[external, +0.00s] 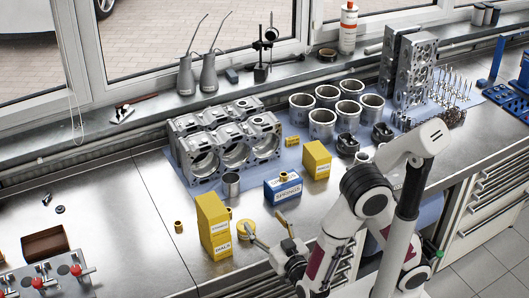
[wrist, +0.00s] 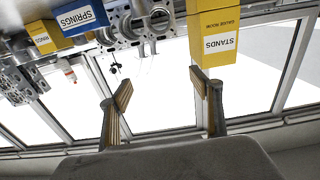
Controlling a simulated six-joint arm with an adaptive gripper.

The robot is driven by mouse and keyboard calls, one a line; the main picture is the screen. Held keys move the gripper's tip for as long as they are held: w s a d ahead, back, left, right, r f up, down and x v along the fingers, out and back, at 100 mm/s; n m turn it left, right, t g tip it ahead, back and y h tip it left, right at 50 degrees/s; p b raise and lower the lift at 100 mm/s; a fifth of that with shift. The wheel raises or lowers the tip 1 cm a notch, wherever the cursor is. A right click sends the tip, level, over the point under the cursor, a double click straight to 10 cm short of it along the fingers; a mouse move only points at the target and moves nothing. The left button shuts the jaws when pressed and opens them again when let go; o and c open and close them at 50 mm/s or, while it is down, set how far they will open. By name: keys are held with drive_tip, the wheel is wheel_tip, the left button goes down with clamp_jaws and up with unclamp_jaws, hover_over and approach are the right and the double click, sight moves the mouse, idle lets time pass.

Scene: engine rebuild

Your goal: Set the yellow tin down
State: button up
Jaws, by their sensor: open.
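A yellow tin labelled STANDS (external: 211,212) stands upright at the left of my arm, and it also shows in the wrist view (wrist: 214,25). Below it is a yellow face labelled DIALS (external: 218,254); the two look stacked, with STANDS on top. My gripper (external: 265,225) is open and empty, to the right of the tins and apart from them. In the wrist view its two fingers (wrist: 168,98) are spread with nothing between them. The STANDS tin shows beyond the right finger.
A blue SPRINGS box (external: 283,190) and another yellow box (external: 316,160) stand behind my gripper. The engine block (external: 225,143), several cylinder liners (external: 322,122) and small brass pieces (external: 179,227) are on the bench. Bare steel bench (external: 130,215) lies left of the tins.

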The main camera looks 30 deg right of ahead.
drive_tip(key=shift+w+a+r+n+g+y, duration=0.65)
drive_tip(key=shift+w+a+r+n+y, duration=1.1)
drive_tip(key=shift+r+y, duration=1.45)
drive_tip(key=shift+w+a+r+n+g+y, duration=0.6)
drive_tip(key=shift+w+a+r+n+y, duration=0.7)
drive_tip(key=shift+w+r+y, duration=1.85)
drive_tip(key=shift+w+a+r+n+g+y, duration=0.8)
drive_tip(key=shift+a+r+n+y, duration=1.05)
drive_tip(key=shift+r, duration=2.5)
drive_tip(key=d+f+n+g+h, duration=0.3)
drive_tip(key=d+f+n+g, duration=0.2)
drive_tip(key=d+f+g, duration=0.85)
drive_tip(key=d+f+t, duration=0.1)
drive_tip(key=f, duration=0.5)
drive_tip(key=d+f+t, duration=0.1)
drive_tip(key=d+f, duration=0.1)
drive_tip(key=f, duration=0.4)
drive_tip(key=d+f+t, duration=0.1)
drive_tip(key=f, duration=0.5)
drive_tip(key=shift+w+d+t, duration=0.25)
drive_tip(key=shift+t, duration=0.15)
drive_tip(key=shift+f+h, duration=0.3)
drive_tip(key=shift+f, duration=0.3)
